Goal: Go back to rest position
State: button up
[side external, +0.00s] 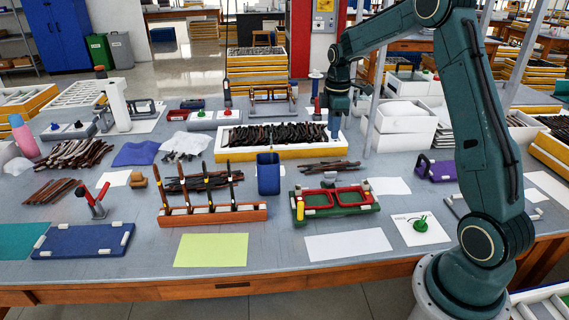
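My gripper (334,127) points down over the right end of a white and yellow tray (303,152) filled with dark eyeglass parts (272,134). Its fingers are small and dark here, and I cannot tell whether they are open or shut. No held object can be made out. A red eyeglass frame (331,191) lies on a green fixture (349,208) in front of the gripper, well apart from it.
A wooden rack with upright tools (212,215) stands left of the fixture, and a blue cup (268,174) stands between them. A thin grey post (374,90) rises close right of the gripper. White boxes (403,125) sit further right. Flat sheets (347,245) lie in front.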

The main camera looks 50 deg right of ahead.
jog(key=s+a+r+m+t, duration=0.1)
jog(key=s+a+r+m, duration=0.1)
jog(key=s+a+r, duration=0.35)
jog(key=s+a+r+m+t, duration=0.1)
jog(key=s+a+r+m, duration=0.15)
jog(key=a+r, duration=0.5)
jog(key=s+a+m+t, duration=0.1)
jog(key=s+a+m, duration=0.1)
jog(key=s+a, duration=0.3)
jog(key=s+a+m+t, duration=0.2)
jog(key=s+a, duration=0.4)
jog(key=s, duration=0.6)
jog(key=shift+s, duration=0.3)
